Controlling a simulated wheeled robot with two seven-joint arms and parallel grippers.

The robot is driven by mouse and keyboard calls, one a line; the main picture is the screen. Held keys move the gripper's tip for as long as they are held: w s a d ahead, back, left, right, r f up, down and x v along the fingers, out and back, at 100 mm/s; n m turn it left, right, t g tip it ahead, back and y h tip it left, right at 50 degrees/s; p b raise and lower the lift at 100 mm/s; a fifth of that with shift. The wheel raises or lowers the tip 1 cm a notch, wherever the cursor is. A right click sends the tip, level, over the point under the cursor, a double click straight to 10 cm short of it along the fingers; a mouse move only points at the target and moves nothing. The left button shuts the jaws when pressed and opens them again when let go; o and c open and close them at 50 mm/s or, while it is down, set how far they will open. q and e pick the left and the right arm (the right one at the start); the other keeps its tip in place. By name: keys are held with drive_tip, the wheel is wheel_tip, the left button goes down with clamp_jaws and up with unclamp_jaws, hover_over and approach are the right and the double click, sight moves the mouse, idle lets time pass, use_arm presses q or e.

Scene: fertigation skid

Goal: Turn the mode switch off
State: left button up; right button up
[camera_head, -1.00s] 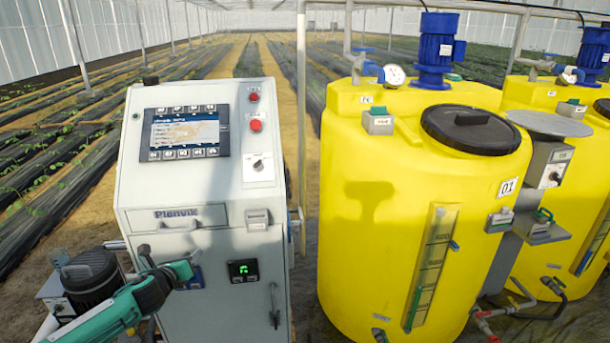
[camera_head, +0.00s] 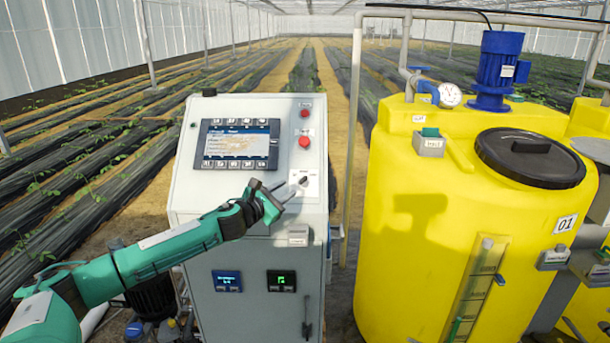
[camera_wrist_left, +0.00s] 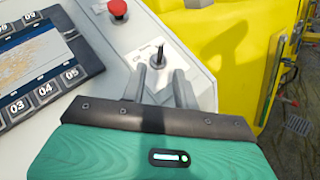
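The mode switch (camera_head: 304,180) is a small dark knob on a white plate, on the sloped face of the grey control cabinet, below the red buttons. In the left wrist view the knob (camera_wrist_left: 158,56) stands just beyond the fingertips, roughly between their lines. My left gripper (camera_head: 286,190) is just left of and below the switch in the head view. In the left wrist view its two fingers (camera_wrist_left: 160,72) are apart with nothing between them. I see no contact with the knob. Its exact setting is too small to read. My right gripper is out of view.
Red buttons (camera_head: 304,142) sit above the switch, and a display screen (camera_head: 236,144) lies to its left. A yellow tank (camera_head: 400,250) stands right of the cabinet across a narrow gap. A grey post (camera_head: 351,140) rises in that gap.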

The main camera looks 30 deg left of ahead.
sight(302, 181)
use_arm(q)
drive_tip(key=w+p, duration=0.1)
drive_tip(key=w, duration=0.1)
drive_tip(key=w+p, duration=0.1)
drive_tip(key=w, duration=0.2)
drive_tip(key=w+p, duration=0.1)
drive_tip(key=w, duration=0.2)
drive_tip(key=shift+d+r, duration=0.15)
drive_tip(key=shift+d, duration=0.25)
drive_tip(key=shift+w+d+p, duration=0.1)
drive_tip(key=shift+w+p, duration=0.4)
drive_tip(key=shift+w, duration=0.25)
drive_tip(key=shift+c, duration=0.4)
drive_tip(key=shift+f, duration=0.2)
clamp_jaws()
